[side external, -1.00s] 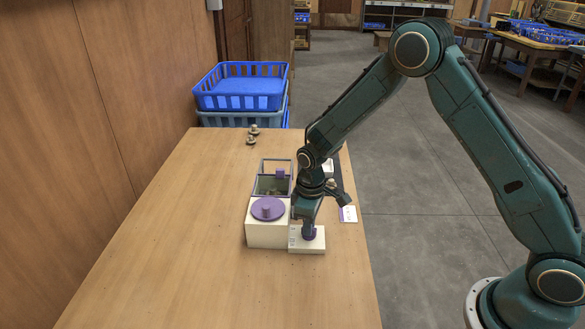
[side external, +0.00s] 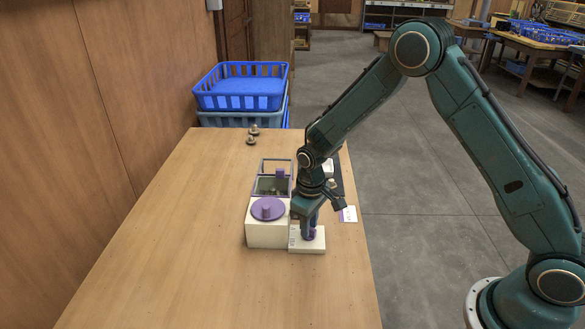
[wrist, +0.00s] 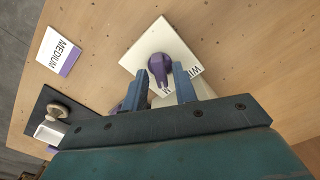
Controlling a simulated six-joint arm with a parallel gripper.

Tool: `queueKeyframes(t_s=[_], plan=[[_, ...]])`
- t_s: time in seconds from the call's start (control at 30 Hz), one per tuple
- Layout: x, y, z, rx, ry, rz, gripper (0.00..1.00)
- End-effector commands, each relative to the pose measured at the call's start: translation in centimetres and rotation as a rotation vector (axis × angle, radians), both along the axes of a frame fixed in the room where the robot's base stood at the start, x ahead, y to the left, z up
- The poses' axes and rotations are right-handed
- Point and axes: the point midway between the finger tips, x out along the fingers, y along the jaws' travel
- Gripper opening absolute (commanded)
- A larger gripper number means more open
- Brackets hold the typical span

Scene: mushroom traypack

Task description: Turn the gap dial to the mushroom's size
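The gap dial is a purple knob (wrist: 160,66) on a white plate (wrist: 137,57) with black lettering, partly hidden; the part "WI" is readable. Its narrow end points toward my gripper in the wrist view. My gripper (wrist: 161,90) is open, its two blue fingers apart at the near side of the knob, with nothing held between them. In the side view my gripper (side external: 308,228) is above the white plate (side external: 307,247), in front of the knob. A mushroom (wrist: 57,111) sits by a white holder on a dark strip. A card reading MEDIUM (wrist: 59,50) lies nearby.
A cream box (side external: 267,234) with a purple disc (side external: 267,208) on top stands left of the plate, with a grey-framed bin (side external: 262,186) behind it. Two mushrooms (side external: 252,135) lie farther back. Blue crates (side external: 240,88) stand beyond the table. The table's left side is clear.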

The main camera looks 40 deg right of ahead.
Motion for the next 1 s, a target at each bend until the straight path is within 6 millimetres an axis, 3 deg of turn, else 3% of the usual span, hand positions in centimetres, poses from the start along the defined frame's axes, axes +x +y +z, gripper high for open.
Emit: queueKeyframes(t_s=[0.57, 0.77, 1.0], plan=[[0.0, 0.0, 0.9, 0.0, -0.001, 0.001, 0.35], [0.1, 0.0, 3.1, 0.0, -0.004, 0.001, 0.35], [0.1, 0.0, 7.1, 0.0, -0.005, 0.001, 0.35]])
